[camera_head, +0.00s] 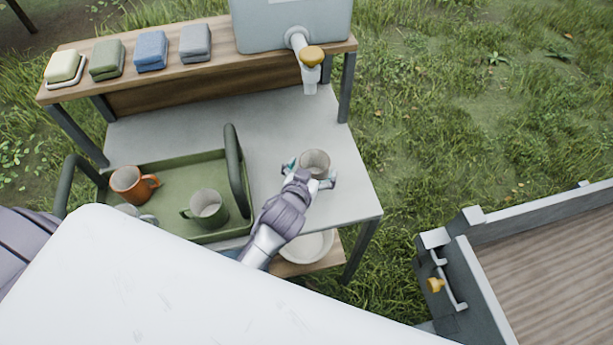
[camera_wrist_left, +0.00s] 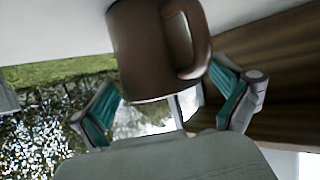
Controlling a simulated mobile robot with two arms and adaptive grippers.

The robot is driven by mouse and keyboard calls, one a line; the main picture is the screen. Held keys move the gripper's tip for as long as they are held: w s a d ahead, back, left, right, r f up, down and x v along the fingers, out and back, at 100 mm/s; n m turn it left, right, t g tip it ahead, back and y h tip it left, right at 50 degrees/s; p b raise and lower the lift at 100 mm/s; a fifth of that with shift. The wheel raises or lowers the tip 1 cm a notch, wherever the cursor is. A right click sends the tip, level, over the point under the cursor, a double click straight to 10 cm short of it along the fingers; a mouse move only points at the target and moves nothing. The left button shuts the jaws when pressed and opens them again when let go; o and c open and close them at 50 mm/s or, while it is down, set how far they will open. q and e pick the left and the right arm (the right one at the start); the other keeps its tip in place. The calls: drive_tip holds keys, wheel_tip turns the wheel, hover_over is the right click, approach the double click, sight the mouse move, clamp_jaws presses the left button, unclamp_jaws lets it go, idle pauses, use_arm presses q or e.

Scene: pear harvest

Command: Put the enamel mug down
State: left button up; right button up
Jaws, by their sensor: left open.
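A mug (camera_head: 315,162), pale grey-brown in the head view, stands upright on the grey tabletop (camera_head: 272,118), right of the green tray. In the left wrist view the mug (camera_wrist_left: 150,50) looks brown, with its handle toward the right; the picture is upside down there. My left gripper (camera_head: 309,178) is open at the mug's near side. In the wrist view its teal-padded fingers (camera_wrist_left: 163,84) are spread on either side of the mug, with gaps visible. My right gripper is not in view.
A green tray (camera_head: 172,170) with dark handles holds an orange mug (camera_head: 127,184), a green mug (camera_head: 208,207) and a partly hidden pale mug. A shelf (camera_head: 210,88) with folded cloths and a tapped tank (camera_head: 285,25) stands behind. A white basin (camera_head: 306,246) sits below.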

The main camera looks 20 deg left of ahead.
use_arm(q)
drive_tip(key=b+v, duration=0.1)
drive_tip(key=v, duration=1)
drive_tip(key=shift+s+r, duration=0.15)
drive_tip(key=shift+s, duration=0.25)
